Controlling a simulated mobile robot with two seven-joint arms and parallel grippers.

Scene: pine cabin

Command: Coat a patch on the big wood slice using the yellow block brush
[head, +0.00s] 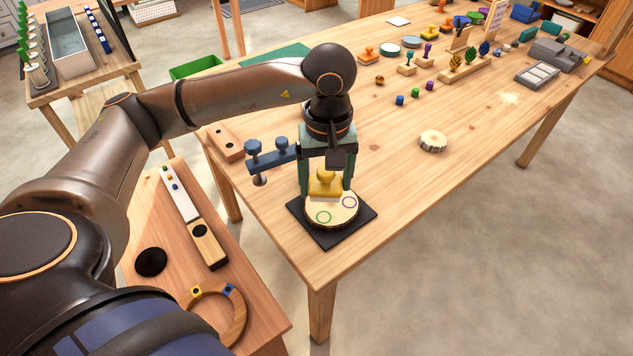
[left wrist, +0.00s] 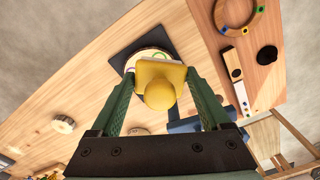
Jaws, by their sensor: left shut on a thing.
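The big wood slice (head: 337,221) lies on a black square mat (head: 322,238) at the table's near corner. A green ring and a purple ring are marked on its top. My left gripper (head: 326,183) is shut on the yellow block brush (head: 325,187), above the far part of the slice. In the left wrist view the yellow block brush (left wrist: 159,92) sits between the fingertips (left wrist: 160,78), its round knob toward the camera. It hides much of the slice (left wrist: 146,53) there. I cannot tell whether the brush touches the wood. My right gripper is not in view.
A blue clamp-like fixture (head: 270,155) stands close left of the gripper. A smaller wood slice (head: 433,141) lies to the right. Stamps, small blocks and a grey machine (head: 557,54) fill the far table.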

